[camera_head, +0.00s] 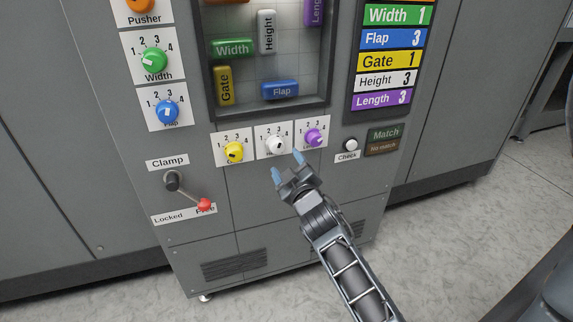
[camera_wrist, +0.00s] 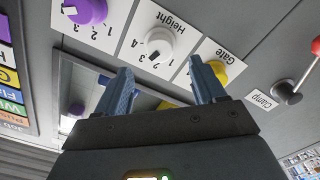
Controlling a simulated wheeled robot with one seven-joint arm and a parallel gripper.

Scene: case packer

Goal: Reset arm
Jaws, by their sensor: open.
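My gripper (camera_head: 287,165) is open and empty, with blue fingertips, in front of the lower knob row of the grey machine. In the wrist view my gripper (camera_wrist: 160,88) shows the white Height knob (camera_wrist: 158,42) between and beyond its fingers. The Height knob (camera_head: 275,145) is just behind the fingertips in the head view; I cannot tell the exact gap, but nothing is held. The yellow Gate knob (camera_head: 234,151) is to its left and the purple Length knob (camera_head: 312,137) to its right.
The Check button (camera_head: 351,145) and a Match/No match panel (camera_head: 384,140) are at right. Green Width (camera_head: 153,60) and blue Flap (camera_head: 167,111) knobs are upper left. A window (camera_head: 270,105) holds labelled blocks.

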